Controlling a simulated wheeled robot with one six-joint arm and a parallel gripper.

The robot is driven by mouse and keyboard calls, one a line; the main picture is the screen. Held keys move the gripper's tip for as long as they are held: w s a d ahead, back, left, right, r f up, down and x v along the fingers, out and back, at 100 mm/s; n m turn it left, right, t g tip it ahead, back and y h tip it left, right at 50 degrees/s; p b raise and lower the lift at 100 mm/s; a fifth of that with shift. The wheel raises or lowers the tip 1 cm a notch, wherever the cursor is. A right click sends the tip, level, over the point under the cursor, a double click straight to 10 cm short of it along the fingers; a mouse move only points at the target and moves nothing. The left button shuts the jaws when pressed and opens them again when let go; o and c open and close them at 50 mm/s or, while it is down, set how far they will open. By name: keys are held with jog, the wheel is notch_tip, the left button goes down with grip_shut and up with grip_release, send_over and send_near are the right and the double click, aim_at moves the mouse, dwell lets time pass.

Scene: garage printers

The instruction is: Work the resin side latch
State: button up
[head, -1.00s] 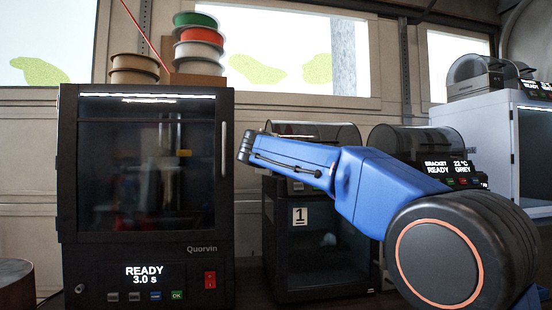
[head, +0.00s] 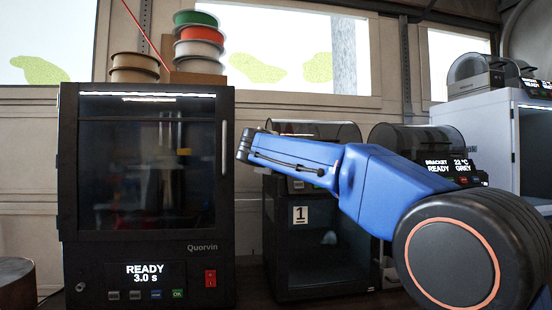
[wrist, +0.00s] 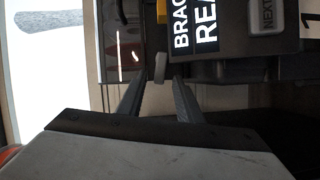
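A small pale grey tab (wrist: 160,68), which may be the latch, stands out from the edge of a dark machine in the wrist view. A yellow piece (wrist: 161,11) sits above it. My gripper (wrist: 153,82) is open, its two dark fingers on either side below the tab. The tab lies in line with the gap, near the fingertips; I cannot tell whether it is between them. In the head view my blue arm reaches left, and its fingers cannot be made out.
Beside the tab is a display (wrist: 203,28) with cut-off text. In the head view a black Quorvin printer (head: 204,265) stands left, a unit marked 1 (head: 328,258) behind my arm. Filament spools (head: 197,34) sit on the Quorvin printer. A white cabinet (head: 484,133) is at right.

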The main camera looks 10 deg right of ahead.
jog(key=v, duration=1.6)
